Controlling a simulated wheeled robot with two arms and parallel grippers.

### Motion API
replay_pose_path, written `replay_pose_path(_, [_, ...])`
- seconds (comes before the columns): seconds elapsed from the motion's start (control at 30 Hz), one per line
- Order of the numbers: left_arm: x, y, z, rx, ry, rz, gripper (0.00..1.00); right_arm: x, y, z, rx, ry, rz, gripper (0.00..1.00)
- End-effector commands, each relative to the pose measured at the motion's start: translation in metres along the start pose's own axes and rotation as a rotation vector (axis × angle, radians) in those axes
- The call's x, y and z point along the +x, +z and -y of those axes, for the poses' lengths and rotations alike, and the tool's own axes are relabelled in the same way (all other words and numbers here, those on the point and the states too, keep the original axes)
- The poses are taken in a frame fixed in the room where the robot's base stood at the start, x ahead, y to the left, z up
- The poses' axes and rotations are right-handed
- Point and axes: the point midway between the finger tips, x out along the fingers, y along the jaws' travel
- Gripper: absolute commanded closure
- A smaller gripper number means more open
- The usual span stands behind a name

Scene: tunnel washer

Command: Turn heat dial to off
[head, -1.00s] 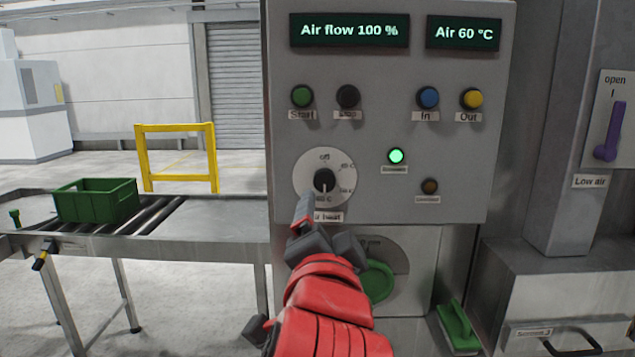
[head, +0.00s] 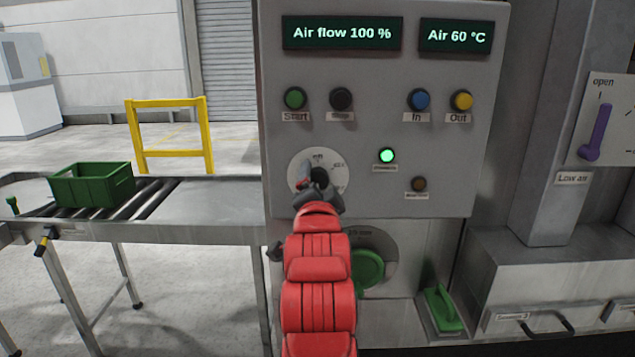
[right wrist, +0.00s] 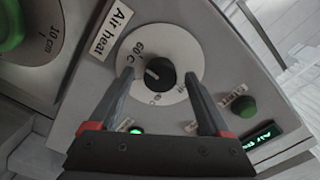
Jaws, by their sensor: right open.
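The heat dial is a black knob (head: 319,176) on a round white plate (head: 300,160) on the grey control panel. In the right wrist view the knob (right wrist: 161,75) has a white mark facing the "60 C" label. The "Air heat" label (right wrist: 112,30) is beside the plate. My right gripper (head: 318,186) is in front of the dial and hides its lower part in the head view. In the right wrist view my gripper (right wrist: 157,78) is open, with its fingers on either side of the knob; I cannot tell whether they touch it. My left gripper is not in view.
Displays read "Air flow 100 %" (head: 342,33) and "Air 60 °C" (head: 456,37). Push buttons sit above the dial, and a lit green lamp (head: 387,156) is to its right. A green round knob (head: 369,268) is below. A conveyor with a green crate (head: 92,185) stands left.

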Motion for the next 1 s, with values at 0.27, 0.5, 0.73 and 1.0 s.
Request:
replay_pose_path(0.27, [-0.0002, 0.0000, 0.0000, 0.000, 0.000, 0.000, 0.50, -0.0004, 0.0000, 0.0000, 0.000, 0.000, 0.000, 0.38])
replay_pose_path(0.5, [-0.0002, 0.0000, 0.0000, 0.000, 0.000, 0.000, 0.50, -0.0005, 0.0000, -0.0002, 0.000, 0.001, 0.000, 0.81])
replay_pose_path(0.73, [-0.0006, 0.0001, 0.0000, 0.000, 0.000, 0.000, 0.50, -0.0005, 0.0003, -0.0005, -0.002, 0.001, 0.000, 1.00])
replay_pose_path(1.0, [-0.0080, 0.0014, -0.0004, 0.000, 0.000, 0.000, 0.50, -0.0005, 0.0017, -0.0021, -0.068, 0.002, 0.001, 1.00])
